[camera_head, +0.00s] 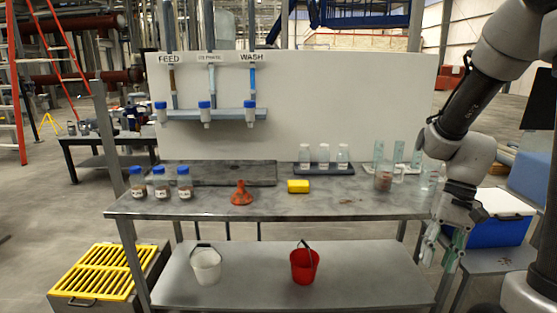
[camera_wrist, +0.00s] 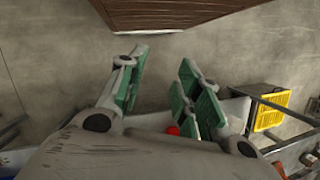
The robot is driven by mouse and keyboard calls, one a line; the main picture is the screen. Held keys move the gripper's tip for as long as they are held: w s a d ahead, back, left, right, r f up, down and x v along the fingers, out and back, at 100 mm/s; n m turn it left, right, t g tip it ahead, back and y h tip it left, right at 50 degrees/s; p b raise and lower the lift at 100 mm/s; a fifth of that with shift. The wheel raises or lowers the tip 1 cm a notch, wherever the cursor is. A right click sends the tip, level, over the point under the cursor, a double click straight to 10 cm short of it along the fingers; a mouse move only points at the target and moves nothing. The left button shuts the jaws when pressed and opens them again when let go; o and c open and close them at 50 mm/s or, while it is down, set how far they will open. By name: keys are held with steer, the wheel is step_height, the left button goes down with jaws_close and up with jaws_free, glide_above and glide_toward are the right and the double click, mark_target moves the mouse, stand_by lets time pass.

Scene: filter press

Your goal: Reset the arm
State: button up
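My gripper (camera_head: 443,248) hangs off the right end of the steel table (camera_head: 325,205), pointing down, with its arm folded above it at the right of the head view. In the wrist view my gripper (camera_wrist: 157,85) has its green-padded fingers spread apart with nothing between them. Bare floor shows beyond the fingertips. The gripper is open and holds nothing.
Several bottles, an orange funnel (camera_head: 241,194), a yellow sponge (camera_head: 298,186) and glassware stand on the table. A white bucket (camera_head: 206,267) and red bucket (camera_head: 304,266) stand on the lower shelf. A blue cooler (camera_head: 497,230) is close right of my gripper.

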steer(key=s+r+n+t+h, duration=0.1)
steer(key=s+r+t, duration=0.2)
steer(key=r, duration=0.4)
steer(key=s+r+n+t+h, duration=0.1)
steer(key=s+r+t, duration=0.3)
steer(key=r, duration=0.4)
steer(key=shift+s+d+r+n+t+h, duration=0.35)
steer(key=shift+d+n+h, duration=0.1)
steer(key=shift+n, duration=0.35)
